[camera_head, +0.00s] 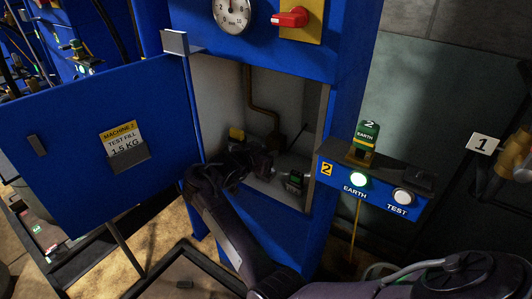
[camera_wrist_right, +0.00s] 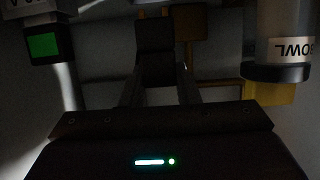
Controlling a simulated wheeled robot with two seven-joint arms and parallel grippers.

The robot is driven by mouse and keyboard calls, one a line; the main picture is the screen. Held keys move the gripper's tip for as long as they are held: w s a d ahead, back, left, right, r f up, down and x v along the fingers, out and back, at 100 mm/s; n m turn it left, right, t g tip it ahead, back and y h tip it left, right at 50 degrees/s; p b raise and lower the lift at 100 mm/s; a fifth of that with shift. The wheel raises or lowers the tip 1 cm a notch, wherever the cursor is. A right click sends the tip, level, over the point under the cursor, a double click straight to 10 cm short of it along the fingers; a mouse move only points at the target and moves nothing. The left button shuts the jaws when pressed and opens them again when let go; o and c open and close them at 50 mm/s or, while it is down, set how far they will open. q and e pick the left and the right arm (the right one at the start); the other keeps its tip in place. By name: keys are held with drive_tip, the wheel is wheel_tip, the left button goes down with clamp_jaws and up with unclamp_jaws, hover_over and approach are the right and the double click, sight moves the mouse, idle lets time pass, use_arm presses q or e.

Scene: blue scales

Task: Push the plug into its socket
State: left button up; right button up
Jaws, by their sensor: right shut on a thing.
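My right gripper (camera_head: 258,163) reaches into the open blue cabinet. In the right wrist view its two fingers (camera_wrist_right: 157,75) are shut on a dark block, which I take to be the plug (camera_wrist_right: 156,45). Two small yellowish parts show at the far end of this block. A brown-yellow box (camera_wrist_right: 193,42) stands just behind and right of it; I cannot tell whether it is the socket or whether they touch. In the head view my arm hides most of the held block. My left gripper is not in view.
The cabinet's blue door (camera_head: 70,140) stands open at left. A green-screened device (camera_wrist_right: 43,45) and a cylinder labelled BOWL (camera_wrist_right: 285,45) flank the gripper.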

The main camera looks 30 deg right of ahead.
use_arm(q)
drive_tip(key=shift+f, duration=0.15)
use_arm(e)
drive_tip(key=shift+p, duration=0.3)
drive_tip(key=shift+f, duration=0.75)
drive_tip(key=shift+f+b, duration=0.1)
drive_tip(key=shift+b, duration=0.2)
drive_tip(key=shift+f, duration=0.3)
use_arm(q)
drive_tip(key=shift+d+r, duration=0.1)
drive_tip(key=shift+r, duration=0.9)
use_arm(e)
drive_tip(key=shift+f, duration=0.15)
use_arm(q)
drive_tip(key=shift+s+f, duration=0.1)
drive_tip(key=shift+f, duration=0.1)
